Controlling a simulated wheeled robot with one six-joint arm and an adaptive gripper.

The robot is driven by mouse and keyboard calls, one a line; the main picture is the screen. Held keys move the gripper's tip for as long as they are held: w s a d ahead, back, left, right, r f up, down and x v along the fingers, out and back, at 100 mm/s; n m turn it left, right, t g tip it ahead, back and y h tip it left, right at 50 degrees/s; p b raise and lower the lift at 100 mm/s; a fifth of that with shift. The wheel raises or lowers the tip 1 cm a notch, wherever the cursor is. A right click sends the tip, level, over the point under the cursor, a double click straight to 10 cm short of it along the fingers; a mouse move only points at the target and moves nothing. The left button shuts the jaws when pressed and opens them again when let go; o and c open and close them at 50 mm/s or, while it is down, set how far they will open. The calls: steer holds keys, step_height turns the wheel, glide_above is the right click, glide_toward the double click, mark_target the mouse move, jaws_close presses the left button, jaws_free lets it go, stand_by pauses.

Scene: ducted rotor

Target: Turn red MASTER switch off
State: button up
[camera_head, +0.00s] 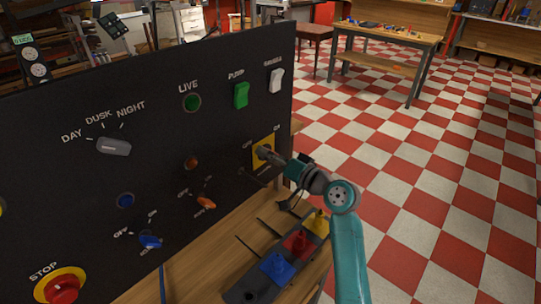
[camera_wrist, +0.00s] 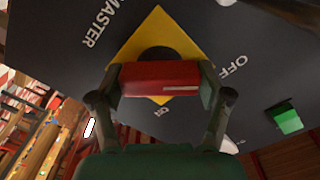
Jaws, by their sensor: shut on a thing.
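The red MASTER switch (camera_wrist: 160,78) is a red bar handle on a black hub, over a yellow diamond plate (camera_wrist: 160,28). In the wrist view, the bar lies across the picture, with a short white mark toward its right end. The OFF label is to its right and the ON label is below it. My gripper (camera_wrist: 160,80) is shut on the red bar, one finger at each end. In the head view, the yellow plate (camera_head: 263,140) is at the panel's right side, and my gripper (camera_head: 266,154) covers the handle.
The black panel (camera_head: 60,120) also carries a DAY/DUSK/NIGHT knob (camera_head: 114,146), a green PUMP rocker (camera_head: 241,95), a white rocker (camera_head: 276,80), an orange knob (camera_head: 206,203), a blue knob (camera_head: 150,240) and a red STOP button (camera_head: 62,289). A lever box (camera_head: 245,290) stands below.

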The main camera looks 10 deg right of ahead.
steer(key=shift+f, duration=0.1)
steer(key=o, duration=1.1)
steer(key=v, duration=1.2)
